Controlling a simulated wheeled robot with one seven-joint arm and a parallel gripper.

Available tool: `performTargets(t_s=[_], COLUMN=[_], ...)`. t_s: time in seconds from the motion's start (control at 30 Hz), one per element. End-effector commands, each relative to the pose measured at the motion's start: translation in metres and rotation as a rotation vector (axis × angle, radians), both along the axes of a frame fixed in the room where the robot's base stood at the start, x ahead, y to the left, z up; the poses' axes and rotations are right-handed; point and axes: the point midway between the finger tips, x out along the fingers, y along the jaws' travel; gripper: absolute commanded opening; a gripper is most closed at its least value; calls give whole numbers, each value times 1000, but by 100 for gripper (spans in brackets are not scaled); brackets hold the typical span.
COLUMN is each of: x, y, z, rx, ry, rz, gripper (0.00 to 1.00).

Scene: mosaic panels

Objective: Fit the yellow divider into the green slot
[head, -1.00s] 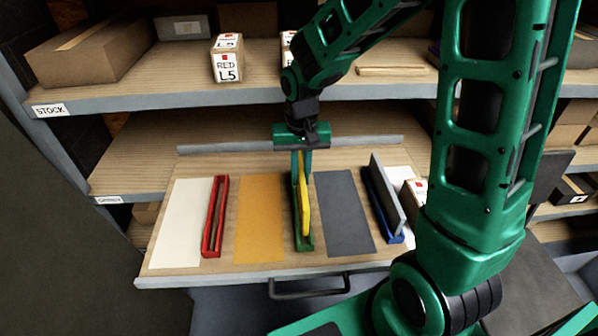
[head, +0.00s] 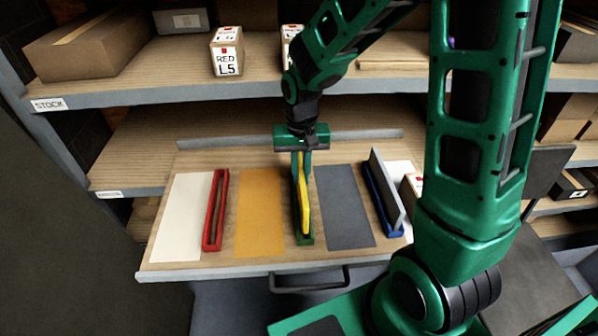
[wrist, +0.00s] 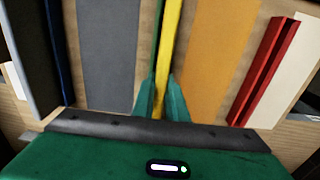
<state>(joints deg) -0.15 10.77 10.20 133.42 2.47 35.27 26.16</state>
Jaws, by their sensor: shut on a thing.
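The yellow divider (head: 304,205) stands on edge along the green slot (head: 305,241), a narrow green rail on the drawer board. My gripper (head: 301,174) is shut on the divider from above, near its far end. In the wrist view the yellow divider (wrist: 171,45) runs up from between the fingertips (wrist: 161,108). A strip of the green slot (wrist: 156,45) shows along its left side there. The divider hides much of the slot, so I cannot tell whether its lower edge is inside the slot or resting on its rim.
An empty red slot (head: 215,210) lies to the left. A blue slot (head: 382,205) with a grey divider (head: 388,190) tilted in it lies to the right. Orange (head: 262,213) and dark grey (head: 343,208) panels flank the green slot. A shelf (head: 110,95) overhangs behind.

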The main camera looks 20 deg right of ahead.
Motion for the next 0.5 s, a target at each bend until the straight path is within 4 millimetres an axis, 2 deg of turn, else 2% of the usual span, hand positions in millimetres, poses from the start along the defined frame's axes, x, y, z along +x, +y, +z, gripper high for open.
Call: performTargets(t_s=[0.5], x=[0], y=[0], z=[-11], rx=[0], ry=[0], rz=[0], gripper=[0])
